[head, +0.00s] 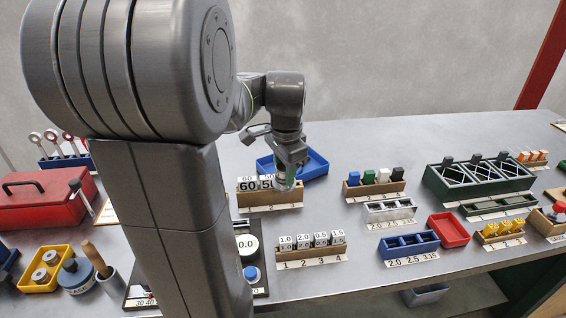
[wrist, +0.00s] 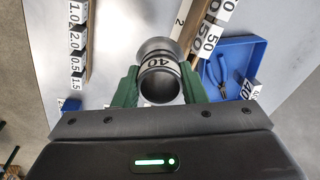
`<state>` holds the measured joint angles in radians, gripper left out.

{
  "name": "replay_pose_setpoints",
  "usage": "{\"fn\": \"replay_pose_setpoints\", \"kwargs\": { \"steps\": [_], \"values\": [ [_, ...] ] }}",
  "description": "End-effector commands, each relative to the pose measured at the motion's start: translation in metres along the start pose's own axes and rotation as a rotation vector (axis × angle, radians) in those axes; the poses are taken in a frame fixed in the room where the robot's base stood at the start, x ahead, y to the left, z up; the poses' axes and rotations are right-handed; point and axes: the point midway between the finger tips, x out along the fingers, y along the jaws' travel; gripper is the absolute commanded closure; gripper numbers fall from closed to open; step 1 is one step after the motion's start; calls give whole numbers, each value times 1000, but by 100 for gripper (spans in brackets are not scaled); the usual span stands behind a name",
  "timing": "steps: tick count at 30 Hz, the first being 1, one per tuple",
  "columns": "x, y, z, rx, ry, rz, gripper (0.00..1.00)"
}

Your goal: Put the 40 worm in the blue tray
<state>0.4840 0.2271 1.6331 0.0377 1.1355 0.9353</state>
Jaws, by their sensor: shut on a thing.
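The 40 worm (wrist: 160,85) is a grey metal cylinder with a hollow end and a white band marked 40. My gripper (wrist: 157,86) is shut on it, with a green finger on each side, in the wrist view. In the head view my gripper (head: 286,180) is above the right end of the wooden rack marked 60 and 50, in front of the blue tray. The blue tray (head: 317,162) lies behind that rack. The tray (wrist: 240,58) also shows at the right in the wrist view, with pliers (wrist: 222,72) in it and a white 40 label near its edge.
The wooden rack (head: 268,200) stands just in front of the tray. A rack of small numbered blocks (head: 313,253) is nearer the front. A rack with coloured pieces (head: 374,190) is to the right. A red toolbox (head: 40,205) is at the far left.

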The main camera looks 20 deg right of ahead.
Motion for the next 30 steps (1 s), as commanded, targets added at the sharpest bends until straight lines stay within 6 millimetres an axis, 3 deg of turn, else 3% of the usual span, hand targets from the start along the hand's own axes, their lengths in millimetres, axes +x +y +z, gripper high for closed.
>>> {"fn": "replay_pose_setpoints", "kwargs": {
  "steps": [6,26,30],
  "values": [
    [14,-30,-13,-1,60,-145,96],
    [36,-171,-71,-2,58,-139,96],
    [76,-173,-72,-1,55,-134,96]
  ]
}}
